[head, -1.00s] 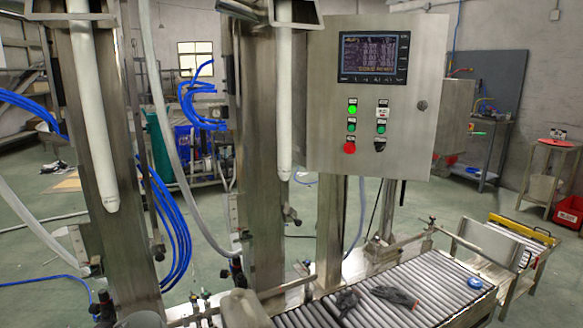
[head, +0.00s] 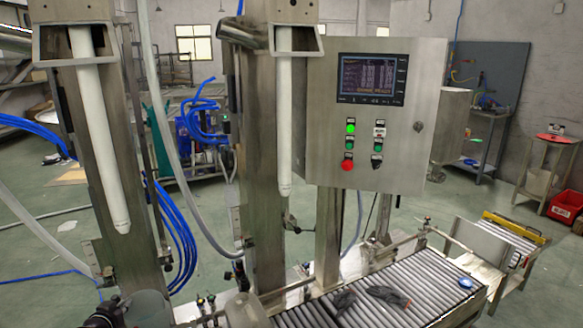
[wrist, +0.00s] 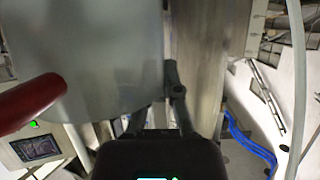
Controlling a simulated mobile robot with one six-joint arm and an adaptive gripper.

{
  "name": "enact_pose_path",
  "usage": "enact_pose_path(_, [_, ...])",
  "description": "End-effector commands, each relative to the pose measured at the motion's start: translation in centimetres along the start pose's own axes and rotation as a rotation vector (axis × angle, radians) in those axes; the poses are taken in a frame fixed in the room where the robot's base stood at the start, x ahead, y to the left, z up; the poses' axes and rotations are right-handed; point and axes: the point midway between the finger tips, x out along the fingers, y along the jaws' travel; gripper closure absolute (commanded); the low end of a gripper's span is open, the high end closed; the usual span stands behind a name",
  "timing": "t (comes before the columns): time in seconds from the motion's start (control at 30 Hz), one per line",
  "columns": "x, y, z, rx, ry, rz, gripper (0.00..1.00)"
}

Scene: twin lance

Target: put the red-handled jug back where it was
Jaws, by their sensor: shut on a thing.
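The jug (wrist: 105,55) fills the upper left of the wrist view, very close to the camera. Its body is pale grey and smooth, and its thick red handle (wrist: 30,103) sticks out at the left. My gripper (wrist: 155,100) is shut on the jug. One dark finger shows along the jug's right side; the other is largely hidden.
A roller conveyor (head: 430,300) runs along the lower right. White filling tubes (head: 97,140) hang from steel columns (head: 265,170). A control panel (head: 375,120) stands behind the conveyor. Blue hoses (head: 180,235) hang between the columns.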

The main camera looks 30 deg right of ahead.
Motion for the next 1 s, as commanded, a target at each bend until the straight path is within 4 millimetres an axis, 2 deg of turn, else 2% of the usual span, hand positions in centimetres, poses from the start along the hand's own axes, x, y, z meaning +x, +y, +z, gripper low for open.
enact_pose_path(0.03, [-0.5, 0.0, -1.3, -0.002, 0.002, 0.0, 1.0])
enact_pose_path(0.7, [-3.8, 0.0, -9.2, -0.002, 0.002, 0.0, 1.0])
enact_pose_path(1.0, [-4.8, 0.0, -11.7, -0.002, 0.002, 0.0, 1.0])
